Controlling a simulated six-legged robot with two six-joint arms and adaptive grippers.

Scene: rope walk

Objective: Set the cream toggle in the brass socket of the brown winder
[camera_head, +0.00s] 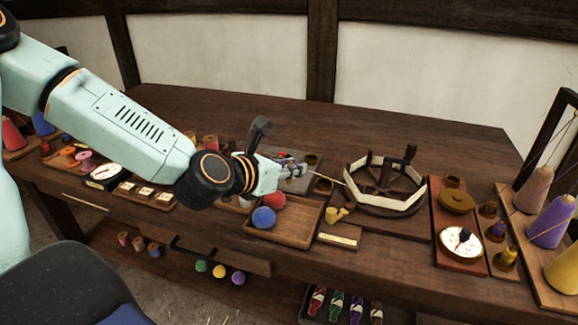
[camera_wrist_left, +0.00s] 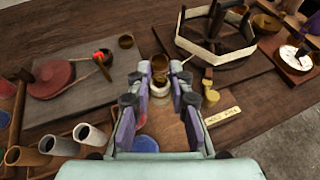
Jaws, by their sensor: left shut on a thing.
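My left gripper (camera_head: 302,170) reaches in from the left, just left of the brown winder (camera_head: 368,203). In the left wrist view its fingers (camera_wrist_left: 160,75) are shut on a small cream piece (camera_wrist_left: 160,89), which looks like the cream toggle; the fingers partly cover it. The winder, a many-sided frame with a cream band, also shows at the upper right of that view (camera_wrist_left: 213,48). A brass-coloured cup (camera_head: 322,184) stands between the gripper and the winder, just beyond the fingertips; I cannot tell whether the toggle touches it. My right gripper is not in view.
A wooden tray (camera_head: 300,238) with a blue ball (camera_head: 263,217) and a red ball (camera_head: 275,200) lies below the gripper. Small yellow pieces (camera_head: 337,215) lie before the winder. A white dial (camera_head: 461,242) and thread cones (camera_head: 550,221) stand at right. The table's back is clear.

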